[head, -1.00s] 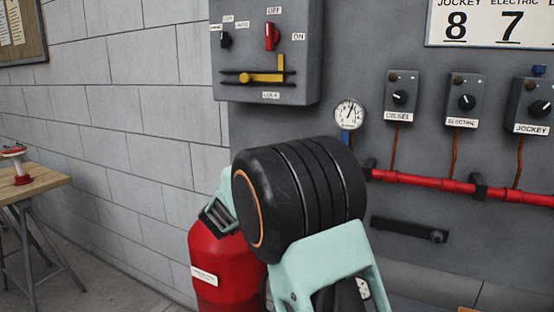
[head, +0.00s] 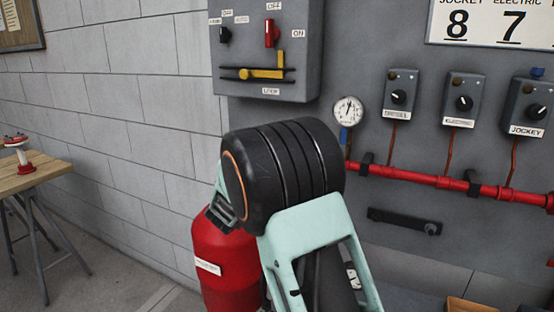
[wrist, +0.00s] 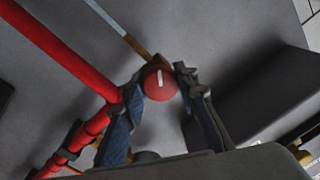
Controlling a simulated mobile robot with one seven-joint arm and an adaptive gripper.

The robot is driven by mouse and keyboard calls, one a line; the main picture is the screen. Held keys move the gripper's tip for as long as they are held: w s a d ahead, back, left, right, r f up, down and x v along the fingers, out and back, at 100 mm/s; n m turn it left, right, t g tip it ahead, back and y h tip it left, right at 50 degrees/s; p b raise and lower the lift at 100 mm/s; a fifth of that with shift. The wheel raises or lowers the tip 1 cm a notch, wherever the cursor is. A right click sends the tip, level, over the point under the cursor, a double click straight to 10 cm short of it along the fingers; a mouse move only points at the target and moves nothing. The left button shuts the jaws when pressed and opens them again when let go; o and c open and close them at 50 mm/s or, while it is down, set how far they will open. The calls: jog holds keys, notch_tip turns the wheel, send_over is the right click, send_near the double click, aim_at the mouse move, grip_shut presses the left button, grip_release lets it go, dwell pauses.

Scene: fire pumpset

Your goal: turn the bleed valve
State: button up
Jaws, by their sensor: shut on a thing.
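The bleed valve shows in the wrist view as a round red knob (wrist: 160,86) with a white line across its face. The line stands close to upright in that view. My gripper (wrist: 162,80) has one dark finger on each side of the knob and is shut on it. In the head view my own arm hides the knob and the fingers.
A red pipe (head: 420,180) runs along the grey panel, with a round gauge (head: 348,110) above its left end. Switch boxes, including the jockey box (head: 528,106), hang above it. A red cylinder (head: 225,262) stands behind my arm. A wooden table (head: 32,175) is at left.

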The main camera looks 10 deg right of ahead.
dwell(0.3)
jog(key=o, duration=1.2)
jog(key=shift+c, duration=0.2)
jog(key=v, duration=1.2)
jog(key=shift+r, duration=0.1)
